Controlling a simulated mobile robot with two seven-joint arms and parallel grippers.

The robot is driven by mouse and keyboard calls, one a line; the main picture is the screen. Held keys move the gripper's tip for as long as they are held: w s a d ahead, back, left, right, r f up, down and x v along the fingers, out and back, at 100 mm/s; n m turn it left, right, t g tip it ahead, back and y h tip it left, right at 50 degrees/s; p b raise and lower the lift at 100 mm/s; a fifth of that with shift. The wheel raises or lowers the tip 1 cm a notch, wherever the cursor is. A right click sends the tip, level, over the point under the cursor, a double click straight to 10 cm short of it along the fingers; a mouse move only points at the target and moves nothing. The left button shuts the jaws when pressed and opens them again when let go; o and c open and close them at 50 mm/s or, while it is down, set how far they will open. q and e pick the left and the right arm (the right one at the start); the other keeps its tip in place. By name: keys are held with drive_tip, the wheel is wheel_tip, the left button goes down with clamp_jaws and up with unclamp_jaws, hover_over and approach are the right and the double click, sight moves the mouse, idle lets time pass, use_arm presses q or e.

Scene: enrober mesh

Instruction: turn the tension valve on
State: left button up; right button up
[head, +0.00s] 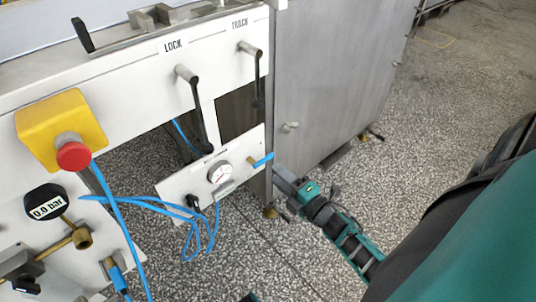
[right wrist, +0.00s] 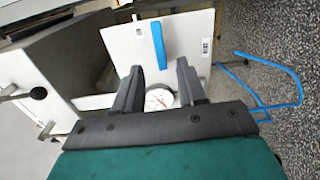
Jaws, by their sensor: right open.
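The tension valve has a blue lever (head: 263,159) and a brass-coloured body at the right end of a small white panel (head: 178,188). In the head view the lever slants up to the right. In the right wrist view the blue lever (right wrist: 159,45) shows just beyond the fingertips, between their lines. My right gripper (head: 284,178) is just right of and below the lever; in the right wrist view its fingers (right wrist: 158,74) are apart with nothing between them. A round gauge (head: 220,173) sits left of the valve; it also shows between the fingers (right wrist: 159,99).
Blue hoses (head: 150,204) loop from the panel's left side. Dark levers marked LOCK (head: 198,108) and TRACK (head: 257,78) hang above. A steel cabinet (head: 335,75) stands behind right.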

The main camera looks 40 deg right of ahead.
use_arm(q)
drive_tip(key=shift+s+a+p, duration=0.15)
drive_tip(key=shift+a+p, duration=0.1)
drive_tip(key=shift+p, duration=0.05)
use_arm(e)
drive_tip(key=s, duration=0.5)
drive_tip(key=shift+d, duration=0.2)
use_arm(q)
drive_tip(key=shift+d+r, duration=0.1)
drive_tip(key=shift+r, duration=0.05)
